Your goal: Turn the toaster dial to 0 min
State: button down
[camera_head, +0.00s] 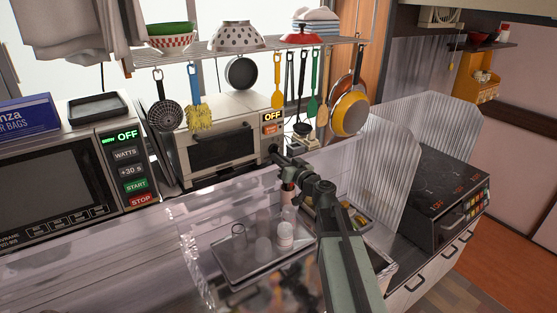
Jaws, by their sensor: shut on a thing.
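The toaster (215,150) is a cream toaster oven with a dark front window, at the upper middle of the head view. Its small display (271,116) reads OFF, with a small orange panel just below. My arm reaches up from the lower right, and my gripper (275,151) is at the right side of the toaster's front, below the display. It is shut on the toaster dial, which is mostly hidden behind the fingers. The dial's pointer and marks are too small to read.
A microwave (50,180) with OFF on its display stands at left. A hanging rack (240,48) holds utensils and pans above the toaster. Clear ribbed panels (385,165) stand right of my arm. A tray (240,272) with glasses lies below. A black stove (450,195) is right.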

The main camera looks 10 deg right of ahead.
jog(key=shift+w+d+n, duration=0.1)
jog(key=shift+d+n, duration=0.1)
jog(key=shift+n, duration=1)
jog(key=c, duration=1.5)
grip_release()
jog(key=v, duration=0.7)
jog(key=shift+s+d, duration=0.15)
jog(key=shift+s, duration=0.15)
